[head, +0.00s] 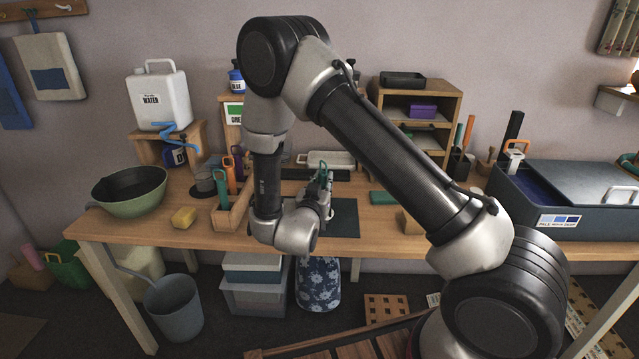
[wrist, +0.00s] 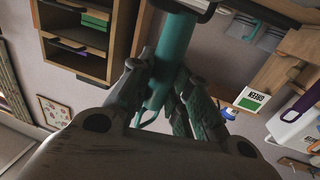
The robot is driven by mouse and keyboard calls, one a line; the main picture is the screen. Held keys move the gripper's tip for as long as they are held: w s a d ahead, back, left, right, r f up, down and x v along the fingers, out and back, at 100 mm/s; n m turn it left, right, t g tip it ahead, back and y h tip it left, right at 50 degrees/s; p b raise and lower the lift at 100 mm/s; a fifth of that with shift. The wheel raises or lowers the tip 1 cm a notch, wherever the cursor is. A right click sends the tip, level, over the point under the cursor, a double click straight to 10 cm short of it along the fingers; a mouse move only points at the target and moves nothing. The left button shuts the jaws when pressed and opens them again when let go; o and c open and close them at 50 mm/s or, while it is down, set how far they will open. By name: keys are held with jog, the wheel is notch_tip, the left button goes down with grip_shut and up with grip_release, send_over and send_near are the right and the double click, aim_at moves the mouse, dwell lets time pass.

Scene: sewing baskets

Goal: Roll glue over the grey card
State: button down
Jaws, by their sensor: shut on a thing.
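My gripper (head: 318,198) is over the middle of the workbench, partly behind my own forearm. In the wrist view my gripper (wrist: 163,92) is shut around a teal handle (wrist: 170,55), which looks like that of a glue roller. The tool's dark end (wrist: 190,6) shows at the top edge of that view. The teal handle (head: 324,177) also shows small in the head view. A dark grey flat sheet (head: 346,222) lies on the bench beside the gripper; I cannot tell whether it is the card or a mat. Whether the tool touches anything is hidden.
A white tray (head: 338,157) stands behind the gripper. A wooden caddy with tools (head: 232,213), a yellow sponge (head: 184,217) and a green bowl (head: 125,203) are at left. A teal block (head: 383,198) lies to the right, and a large blue-grey box (head: 580,195) stands farther right.

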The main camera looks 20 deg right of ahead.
jog(key=shift+a, duration=0.1)
jog(key=shift+w+a, duration=0.3)
jog(key=shift+a, duration=0.6)
jog(key=shift+w+a, duration=0.25)
jog(key=shift+a, duration=0.6)
jog(key=shift+a, duration=0.1)
jog(key=shift+w+a, duration=0.3)
jog(key=shift+a, duration=0.6)
jog(key=shift+w+a, duration=0.25)
jog(key=shift+a, duration=0.6)
jog(key=shift+a, duration=0.1)
jog(key=shift+w+a, duration=0.3)
jog(key=shift+a, duration=0.6)
jog(key=shift+w+a, duration=0.25)
jog(key=shift+a, duration=0.6)
notch_tip(320, 180, up, 6)
